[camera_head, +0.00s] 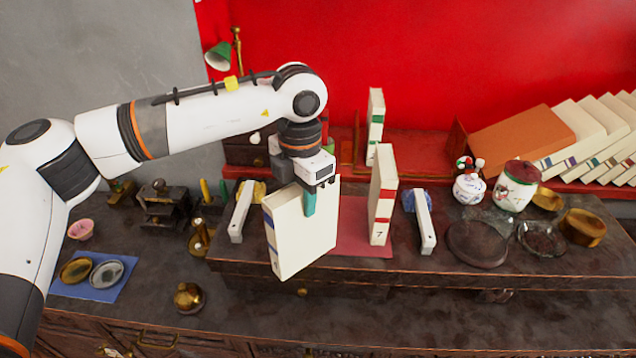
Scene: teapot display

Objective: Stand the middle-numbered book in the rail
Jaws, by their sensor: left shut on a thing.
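My left gripper (310,200) is shut on a cream book with blue bands (305,238). It grips the book from above near its top edge and holds it upright, slightly turned, at the front of the raised wooden stand. The number on its spine is too small to read surely. A cream book with red bands (386,180) and a 7 on its spine stands upright to the right, apart from the held book. A cream book with green bands (376,118) stands upright farther back; its number is not readable. I cannot tell surely which part is the rail. My right gripper is not in view.
White bars (240,212) and (425,222) flank the books on the stand. A red mat (362,240) lies between them. Lidded jars (517,187) and dishes (478,243) stand at right. Leaning books (578,128) fill the back right. A brass bell (188,297) stands front left.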

